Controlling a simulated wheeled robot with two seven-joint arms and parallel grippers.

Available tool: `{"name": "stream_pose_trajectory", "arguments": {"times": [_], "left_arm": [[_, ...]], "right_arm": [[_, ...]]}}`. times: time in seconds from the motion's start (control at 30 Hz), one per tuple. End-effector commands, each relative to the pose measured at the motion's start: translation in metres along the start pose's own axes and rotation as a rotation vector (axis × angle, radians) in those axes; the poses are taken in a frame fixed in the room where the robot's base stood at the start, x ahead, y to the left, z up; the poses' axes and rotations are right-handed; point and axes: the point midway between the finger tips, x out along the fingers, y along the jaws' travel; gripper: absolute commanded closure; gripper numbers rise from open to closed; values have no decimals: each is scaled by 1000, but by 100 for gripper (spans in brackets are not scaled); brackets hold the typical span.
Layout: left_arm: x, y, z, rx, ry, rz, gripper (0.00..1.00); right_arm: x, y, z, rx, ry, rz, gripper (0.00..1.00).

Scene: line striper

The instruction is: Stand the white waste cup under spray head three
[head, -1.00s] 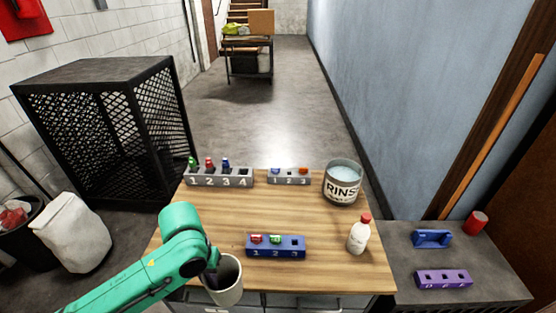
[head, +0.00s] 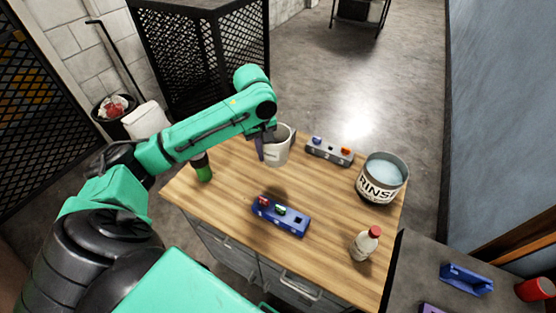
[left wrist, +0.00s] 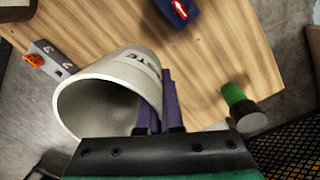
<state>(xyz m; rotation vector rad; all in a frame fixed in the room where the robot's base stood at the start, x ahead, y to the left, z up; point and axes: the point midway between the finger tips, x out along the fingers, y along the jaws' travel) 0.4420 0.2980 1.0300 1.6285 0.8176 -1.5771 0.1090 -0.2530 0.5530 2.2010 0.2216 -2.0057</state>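My left gripper (head: 264,146) is shut on the white waste cup (head: 280,149) and holds it upright above the back part of the wooden table. In the left wrist view, the cup (left wrist: 110,88) shows its open mouth and part of its dark lettering. The purple fingers (left wrist: 160,108) pinch its wall at the rim. The blue rack (head: 292,222) on the table has numbered slots, with red and green pieces in two and an empty third. The grey rack (head: 329,152) behind is also numbered and holds blue and orange pieces. I cannot tell which is spray head three. My right gripper is not in view.
The RINSE tub (head: 383,180) stands at the table's back right. A white bottle with a red cap (head: 364,244) is near the right edge. A green and dark cylinder (head: 203,172) is at the left. Bare wood lies between the racks.

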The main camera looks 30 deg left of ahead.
Motion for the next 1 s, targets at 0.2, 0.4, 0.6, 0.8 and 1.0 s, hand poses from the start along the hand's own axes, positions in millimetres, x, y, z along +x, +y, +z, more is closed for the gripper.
{"name": "stream_pose_trajectory", "arguments": {"times": [0.2,0.4,0.6,0.8,1.0], "left_arm": [[69,-4,1,2,-2,-3,100],[104,-6,1,4,0,0,100],[136,-7,1,5,0,2,100],[137,-7,0,5,1,2,100],[139,-8,0,5,1,2,67]], "right_arm": [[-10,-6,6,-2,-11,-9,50],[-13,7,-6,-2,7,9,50],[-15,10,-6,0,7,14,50],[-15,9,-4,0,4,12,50],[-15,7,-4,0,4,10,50]]}}
